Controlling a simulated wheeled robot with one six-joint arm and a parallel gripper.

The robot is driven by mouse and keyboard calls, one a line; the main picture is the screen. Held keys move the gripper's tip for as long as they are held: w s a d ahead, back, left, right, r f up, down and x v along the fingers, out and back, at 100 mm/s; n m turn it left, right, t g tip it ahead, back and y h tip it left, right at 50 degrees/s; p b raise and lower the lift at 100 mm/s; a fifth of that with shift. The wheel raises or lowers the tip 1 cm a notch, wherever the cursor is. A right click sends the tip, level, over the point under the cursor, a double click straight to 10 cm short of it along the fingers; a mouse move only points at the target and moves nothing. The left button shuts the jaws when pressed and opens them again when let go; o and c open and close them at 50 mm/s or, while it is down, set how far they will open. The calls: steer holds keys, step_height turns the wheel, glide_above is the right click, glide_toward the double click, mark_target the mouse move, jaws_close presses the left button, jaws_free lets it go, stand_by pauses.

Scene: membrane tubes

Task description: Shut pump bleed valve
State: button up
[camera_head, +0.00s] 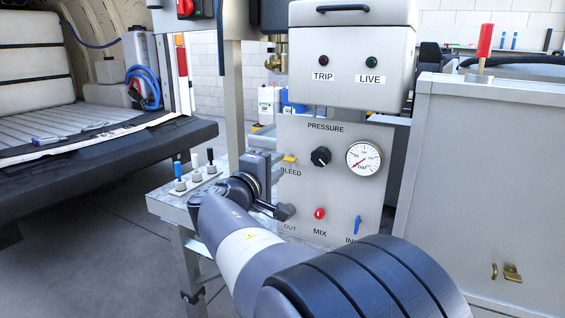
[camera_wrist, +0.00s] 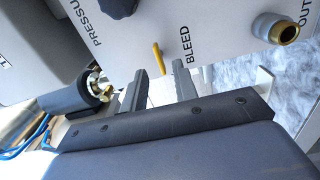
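The bleed valve shows as a small yellow lever (camera_head: 289,158) above the BLEED label at the left edge of the grey pump panel (camera_head: 337,205). In the wrist view the yellow lever (camera_wrist: 158,55) stands beside the BLEED lettering, pointing down in the picture toward the gap between my fingers. My gripper (camera_head: 280,187) is at the panel's left side, just below the lever in the head view. In the wrist view my gripper (camera_wrist: 161,72) is open, with nothing held between its fingers. Whether a finger touches the lever I cannot tell.
The panel also carries a black pressure knob (camera_head: 320,156), a gauge (camera_head: 364,158), a red MIX knob (camera_head: 319,213) and a blue lever (camera_head: 357,225). A brass-ended outlet (camera_wrist: 276,28) and a brass fitting (camera_wrist: 98,88) flank my fingers in the wrist view.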

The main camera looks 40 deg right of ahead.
mark_target(285, 160)
steer(key=v, duration=0.6)
steer(key=shift+s+a, duration=0.15)
steer(key=shift+a, duration=0.1)
steer(key=x, duration=1.1)
steer(key=shift+a, duration=0.1)
